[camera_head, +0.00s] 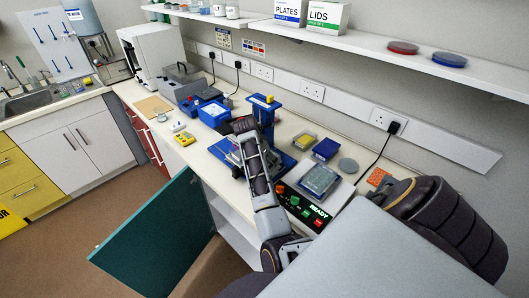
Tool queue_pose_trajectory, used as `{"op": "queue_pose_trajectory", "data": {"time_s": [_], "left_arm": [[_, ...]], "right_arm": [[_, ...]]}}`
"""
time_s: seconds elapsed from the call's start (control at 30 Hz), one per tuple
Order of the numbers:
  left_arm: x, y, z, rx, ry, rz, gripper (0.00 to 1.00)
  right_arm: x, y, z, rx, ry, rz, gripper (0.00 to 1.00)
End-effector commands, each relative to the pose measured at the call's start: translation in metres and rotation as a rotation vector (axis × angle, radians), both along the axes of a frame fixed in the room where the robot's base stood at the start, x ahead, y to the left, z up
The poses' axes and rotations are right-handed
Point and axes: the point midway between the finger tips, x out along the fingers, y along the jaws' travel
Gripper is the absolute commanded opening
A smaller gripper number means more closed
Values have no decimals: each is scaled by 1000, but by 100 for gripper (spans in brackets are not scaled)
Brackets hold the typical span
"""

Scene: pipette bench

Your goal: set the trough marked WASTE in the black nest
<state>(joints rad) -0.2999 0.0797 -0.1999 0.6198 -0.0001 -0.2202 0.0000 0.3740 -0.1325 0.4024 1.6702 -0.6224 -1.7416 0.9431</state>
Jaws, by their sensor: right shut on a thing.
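My right arm reaches up over the bench. Its gripper (238,158) is low beside the blue stand (266,110), mostly hidden by my own wrist and forearm. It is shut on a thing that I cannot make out. I cannot read a WASTE mark on any trough, and I cannot pick out the black nest. A black panel (300,207) with the lit word READY and coloured buttons is at the bench's front edge, right of my forearm. My left gripper is not in view.
A clear-topped plate (320,179) sits behind the READY panel. A yellow-topped box (304,140), a blue box (326,149) and a grey disc (348,165) stand behind it. Blue bins (214,113) are left of the stand. A green door (150,235) hangs open below. A shelf (420,62) overhangs the back.

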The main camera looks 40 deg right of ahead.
Motion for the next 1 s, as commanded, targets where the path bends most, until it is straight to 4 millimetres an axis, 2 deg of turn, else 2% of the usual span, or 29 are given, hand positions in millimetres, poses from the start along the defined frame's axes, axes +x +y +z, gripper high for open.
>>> {"op": "queue_pose_trajectory", "data": {"time_s": [0.2, 0.83, 0.87, 1.0], "left_arm": [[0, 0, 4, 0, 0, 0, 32], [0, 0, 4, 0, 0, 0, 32], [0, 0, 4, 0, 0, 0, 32], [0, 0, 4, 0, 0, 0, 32]], "right_arm": [[0, 0, -20, 1, 1, 1, 53], [0, 0, -28, 0, 0, 0, 53], [0, 0, -28, 0, 0, 0, 80], [0, 0, -28, 0, 0, 0, 97]]}}
